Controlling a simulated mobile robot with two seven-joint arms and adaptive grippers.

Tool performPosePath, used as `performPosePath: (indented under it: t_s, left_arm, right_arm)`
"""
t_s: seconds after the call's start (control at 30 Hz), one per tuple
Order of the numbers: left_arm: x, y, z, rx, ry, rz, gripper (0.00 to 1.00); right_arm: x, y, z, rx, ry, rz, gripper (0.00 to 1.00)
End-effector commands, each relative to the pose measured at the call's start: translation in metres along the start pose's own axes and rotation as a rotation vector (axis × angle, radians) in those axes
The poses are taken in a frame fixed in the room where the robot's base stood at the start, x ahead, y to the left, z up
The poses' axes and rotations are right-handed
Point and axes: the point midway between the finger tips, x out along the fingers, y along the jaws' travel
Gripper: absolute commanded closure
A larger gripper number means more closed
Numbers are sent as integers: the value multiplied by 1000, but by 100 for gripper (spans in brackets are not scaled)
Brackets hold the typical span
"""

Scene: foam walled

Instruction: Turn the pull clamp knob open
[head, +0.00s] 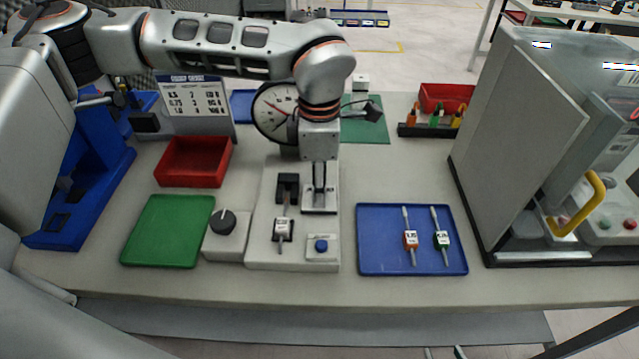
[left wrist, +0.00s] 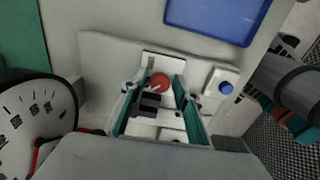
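In the left wrist view a round red knob (left wrist: 159,82) with a pale mark sits on a light plate of the test fixture (left wrist: 100,62). A black clamp block (left wrist: 150,104) stands beside it. My left gripper (left wrist: 156,86) is open, pointing down, with one teal-lined finger on each side of the knob. I cannot tell whether the fingers touch it. In the head view my left gripper (head: 319,208) is over the metal plate of the fixture (head: 262,258), and the red knob is hidden.
A dial gauge (head: 275,112) stands behind the fixture. A black dial (head: 223,222) on a white box and a green tray (head: 165,231) are left. A blue tray (head: 375,262) with two small tools is right. A grey enclosure (head: 515,140) fills the far right.

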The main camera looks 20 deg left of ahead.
Motion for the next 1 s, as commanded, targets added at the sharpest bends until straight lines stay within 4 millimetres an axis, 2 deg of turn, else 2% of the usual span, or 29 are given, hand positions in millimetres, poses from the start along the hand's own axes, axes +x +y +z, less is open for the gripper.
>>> performPosePath:
  t_s: [0.33,0.47,0.57,0.8,1.0]
  left_arm:
    - [-1,0,0,1,0,0,63]
    - [-10,1,0,1,-2,3,63]
    - [-25,1,0,-1,-2,4,63]
    - [-74,1,0,-1,-2,4,63]
    - [-106,1,0,0,-1,3,63]
  right_arm:
    - [-1,2,-2,-4,4,2,60]
    - [0,2,-2,-3,4,2,60]
    - [0,1,-2,-2,4,1,60]
    - [0,1,-2,-1,4,1,60]
    - [0,1,-2,-1,4,1,60]
